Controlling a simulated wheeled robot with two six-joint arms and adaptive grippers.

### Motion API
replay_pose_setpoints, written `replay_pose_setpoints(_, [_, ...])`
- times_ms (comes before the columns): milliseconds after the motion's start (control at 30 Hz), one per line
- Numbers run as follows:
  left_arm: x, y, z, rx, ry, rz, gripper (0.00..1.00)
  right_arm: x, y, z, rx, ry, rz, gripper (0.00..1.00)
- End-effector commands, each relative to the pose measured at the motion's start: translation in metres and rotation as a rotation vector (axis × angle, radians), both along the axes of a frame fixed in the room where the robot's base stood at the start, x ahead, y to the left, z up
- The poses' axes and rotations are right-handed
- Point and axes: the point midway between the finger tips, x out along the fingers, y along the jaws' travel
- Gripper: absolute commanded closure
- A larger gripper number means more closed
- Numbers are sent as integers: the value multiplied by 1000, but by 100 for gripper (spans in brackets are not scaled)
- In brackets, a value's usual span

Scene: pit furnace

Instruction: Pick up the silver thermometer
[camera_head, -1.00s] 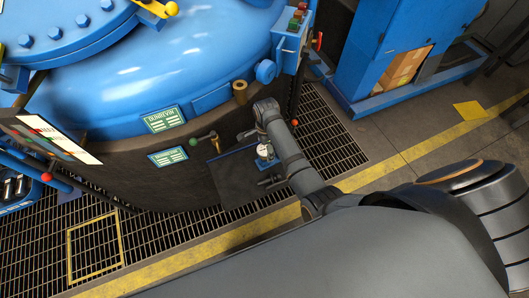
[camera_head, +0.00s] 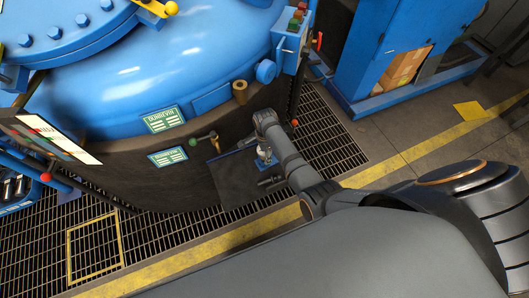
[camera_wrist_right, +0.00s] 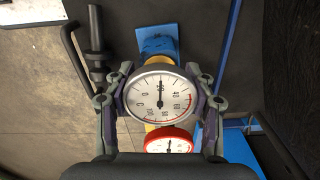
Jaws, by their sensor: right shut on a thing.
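The silver thermometer (camera_wrist_right: 160,94) has a round white dial with a silver rim and fills the middle of the right wrist view, facing the camera. My right gripper (camera_wrist_right: 162,92) has one finger on each side of its rim and is shut on it. In the head view, a small pale part (camera_head: 264,156) shows beside my right forearm, low in front of the dark furnace wall; the arm hides most of that spot. My left gripper is not in view.
A red-rimmed gauge (camera_wrist_right: 168,141) sits just below the thermometer in the wrist view. A blue block (camera_wrist_right: 157,42) is above it. The blue-topped furnace (camera_head: 190,65) stands close by, with a small valve (camera_head: 205,139) on its wall. Floor grating (camera_head: 335,135) lies to the right.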

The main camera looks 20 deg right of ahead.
Motion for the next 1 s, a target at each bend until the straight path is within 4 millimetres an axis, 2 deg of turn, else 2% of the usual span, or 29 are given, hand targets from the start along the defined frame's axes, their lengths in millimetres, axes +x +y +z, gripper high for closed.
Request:
replay_pose_setpoints(33, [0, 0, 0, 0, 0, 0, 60, 0, 0, 0, 0, 0, 0, 69])
replay_pose_setpoints(100, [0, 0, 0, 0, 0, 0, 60, 0, 0, 0, 0, 0, 0, 78])
replay_pose_setpoints(133, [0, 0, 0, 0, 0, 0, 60, 0, 0, 0, 0, 0, 0, 80])
replay_pose_setpoints(1000, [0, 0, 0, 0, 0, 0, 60, 0, 0, 0, 1, 0, 0, 88])
